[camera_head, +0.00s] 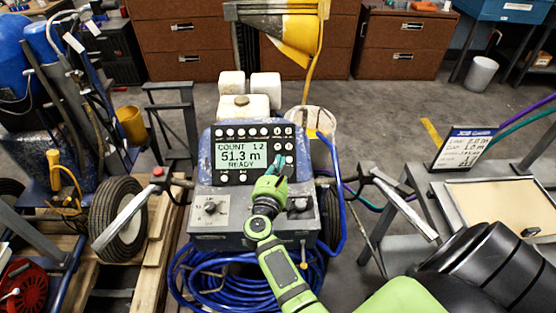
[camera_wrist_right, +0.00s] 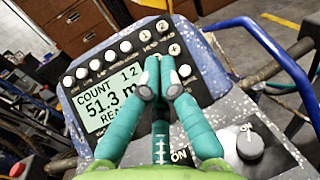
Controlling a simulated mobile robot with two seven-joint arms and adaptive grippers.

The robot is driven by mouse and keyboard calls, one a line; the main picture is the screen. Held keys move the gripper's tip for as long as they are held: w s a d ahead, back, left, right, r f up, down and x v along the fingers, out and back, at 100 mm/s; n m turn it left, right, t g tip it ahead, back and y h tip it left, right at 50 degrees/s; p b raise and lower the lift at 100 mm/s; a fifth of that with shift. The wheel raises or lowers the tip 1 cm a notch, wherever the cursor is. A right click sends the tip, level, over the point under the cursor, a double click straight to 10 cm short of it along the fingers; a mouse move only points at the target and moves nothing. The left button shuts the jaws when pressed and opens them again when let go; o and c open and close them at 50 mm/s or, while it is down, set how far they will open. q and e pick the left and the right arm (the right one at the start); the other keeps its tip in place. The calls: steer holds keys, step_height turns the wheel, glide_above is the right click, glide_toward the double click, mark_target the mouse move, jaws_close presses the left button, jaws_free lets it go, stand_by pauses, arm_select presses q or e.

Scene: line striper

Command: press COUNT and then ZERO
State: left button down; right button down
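The control panel (camera_head: 213,165) of the line striper faces me. Its lit display (camera_head: 240,158) reads COUNT 12, 51.3 m, READY, and also shows in the right wrist view (camera_wrist_right: 112,105). A row of round white buttons (camera_head: 240,133) runs above the display, with more at its right; they show in the right wrist view (camera_wrist_right: 95,64). The small button labels are too blurred to tell COUNT or ZERO for sure. My right gripper (camera_head: 282,160) has its teal fingers drawn together over the panel's right side, tips (camera_wrist_right: 161,70) close to the right-hand buttons, hiding some. I cannot tell whether they touch. My left gripper is out of view.
Below the display are a dial (camera_head: 210,208) at left and a black knob with a light cap (camera_wrist_right: 249,143) at right. Blue hose (camera_head: 200,280) coils under the box. Handlebars (camera_head: 127,214) stand either side. A sign (camera_head: 464,147) stands at right.

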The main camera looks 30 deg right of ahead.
steer(key=w+f+b, duration=0.1)
steer(key=b, duration=0.1)
steer(key=w+d+f+b, duration=0.1)
steer(key=f+b, duration=0.1)
steer(key=w+d+f+b, duration=0.1)
steer(key=w+f, duration=0.1)
steer(key=shift+w+d+f+b, duration=0.1)
steer(key=shift+d+f+b, duration=0.1)
steer(key=shift+b, duration=0.2)
steer(key=shift+w+d+f+b, duration=0.3)
steer(key=shift+w+f+b, duration=0.1)
steer(key=shift+b, duration=0.2)
steer(key=shift+w+d, duration=0.1)
steer(key=shift+w, duration=0.1)
stand_by(0.6)
